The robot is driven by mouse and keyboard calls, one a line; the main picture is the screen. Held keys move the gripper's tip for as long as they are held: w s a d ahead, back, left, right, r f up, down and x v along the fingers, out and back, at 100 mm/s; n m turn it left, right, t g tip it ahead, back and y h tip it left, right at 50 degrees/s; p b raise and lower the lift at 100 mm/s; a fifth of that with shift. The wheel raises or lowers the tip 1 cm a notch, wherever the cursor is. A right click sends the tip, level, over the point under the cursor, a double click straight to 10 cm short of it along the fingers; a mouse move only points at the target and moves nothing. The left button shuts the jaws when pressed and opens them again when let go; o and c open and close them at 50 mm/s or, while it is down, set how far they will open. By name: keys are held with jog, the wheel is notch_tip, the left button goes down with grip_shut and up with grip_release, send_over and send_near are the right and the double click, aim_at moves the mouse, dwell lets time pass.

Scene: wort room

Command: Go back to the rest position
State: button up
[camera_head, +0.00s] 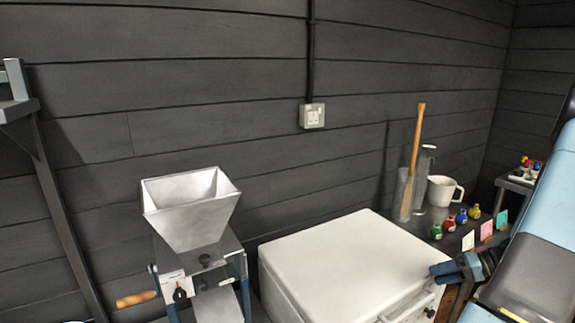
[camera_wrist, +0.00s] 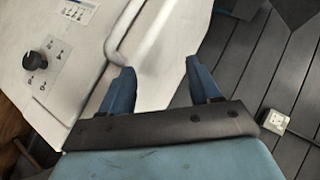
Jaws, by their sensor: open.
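My gripper (camera_head: 459,268) is at the front right corner of a white chest-like appliance (camera_head: 345,255) in the head view. In the wrist view my gripper (camera_wrist: 160,84) shows two blue fingers spread apart with nothing between them. Beyond the fingers is the appliance's white front, with a curved handle (camera_wrist: 122,38) and a black knob (camera_wrist: 35,61). I cannot tell whether a finger touches the front. My blue arm fills the right edge of the head view and hides part of the bench there.
A grain mill with a metal hopper (camera_head: 190,210) stands left of the appliance. A metal rack (camera_head: 60,200) stands at far left.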

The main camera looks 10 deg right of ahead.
jog(key=s+a+r+n+g+h, duration=0.15)
jog(key=a+r+g+h, duration=0.4)
jog(key=a+r, duration=1.45)
jog(key=s+a+r+m+t+h, duration=0.1)
jog(key=s+a+r+t+h, duration=0.4)
jog(key=s+a+r, duration=0.4)
jog(key=shift+s+a+r+t, duration=0.3)
jog(key=shift+s+r+t, duration=0.15)
jog(key=shift+s+r, duration=1.65)
jog(key=shift+s+f+h, duration=0.25)
jog(key=shift+s+f, duration=0.1)
jog(key=shift+f, duration=0.05)
